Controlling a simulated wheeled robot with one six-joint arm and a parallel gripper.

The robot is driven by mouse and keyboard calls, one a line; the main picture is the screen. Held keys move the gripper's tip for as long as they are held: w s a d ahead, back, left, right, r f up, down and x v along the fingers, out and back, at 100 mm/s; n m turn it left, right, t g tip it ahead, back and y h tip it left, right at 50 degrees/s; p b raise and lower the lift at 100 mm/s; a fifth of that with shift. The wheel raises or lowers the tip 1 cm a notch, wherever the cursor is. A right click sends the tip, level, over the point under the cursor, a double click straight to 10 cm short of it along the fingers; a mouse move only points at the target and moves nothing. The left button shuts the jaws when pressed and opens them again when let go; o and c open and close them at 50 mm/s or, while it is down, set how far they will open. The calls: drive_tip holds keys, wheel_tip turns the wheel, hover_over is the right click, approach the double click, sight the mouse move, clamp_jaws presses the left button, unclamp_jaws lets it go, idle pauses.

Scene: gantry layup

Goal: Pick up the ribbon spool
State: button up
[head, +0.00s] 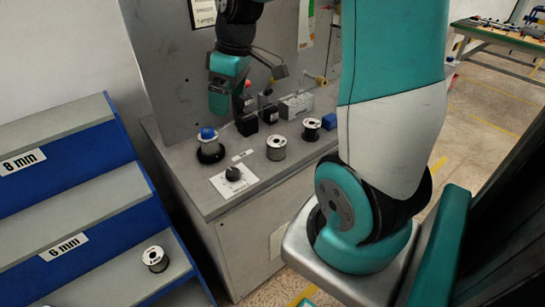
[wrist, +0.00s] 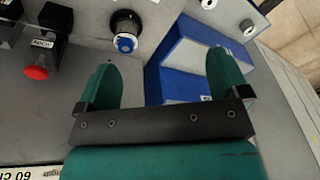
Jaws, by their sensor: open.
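Several spools are in view, and I cannot tell which is the ribbon spool. On the counter, a pale-wound spool (head: 276,148) stands upright in the middle and a dark-flanged one (head: 312,129) stands to its right. A dark spool with a blue top (head: 209,147) sits at the left; it also shows in the wrist view (wrist: 125,43). My gripper (head: 227,106) hangs above the back of the counter. In the wrist view my gripper (wrist: 162,62) has its fingers wide apart with nothing between them.
A dial panel (head: 234,180) is near the counter front. Stepped blue shelves (head: 62,210) stand at the left.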

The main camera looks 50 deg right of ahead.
drive_tip(key=m+h+b, duration=0.1)
drive_tip(key=b, duration=0.1)
hover_over(276, 145)
drive_tip(key=d, duration=0.3)
wheel_tip(276, 145, down, 7)
drive_tip(key=f, duration=0.3)
drive_tip(key=w+f+p, duration=0.1)
drive_tip(key=f, duration=0.3)
drive_tip(key=f+p, duration=0.1)
drive_tip(key=f, duration=0.2)
drive_tip(key=shift+w+a+f, duration=0.15)
drive_tip(key=shift+a+f, duration=0.2)
drive_tip(key=shift+a+f+p, duration=0.2)
drive_tip(key=shift+f+p, duration=0.2)
drive_tip(key=shift+f, duration=1.15)
drive_tip(key=shift+a+f+p, duration=0.15)
drive_tip(key=shift+f+p, duration=0.25)
drive_tip(key=shift+f, duration=1.15)
drive_tip(key=shift+c, duration=0.4)
drive_tip(key=c, duration=1.1)
drive_tip(key=shift+r, duration=0.1)
drive_tip(key=shift+c, duration=0.5)
drive_tip(key=shift+r, duration=0.1)
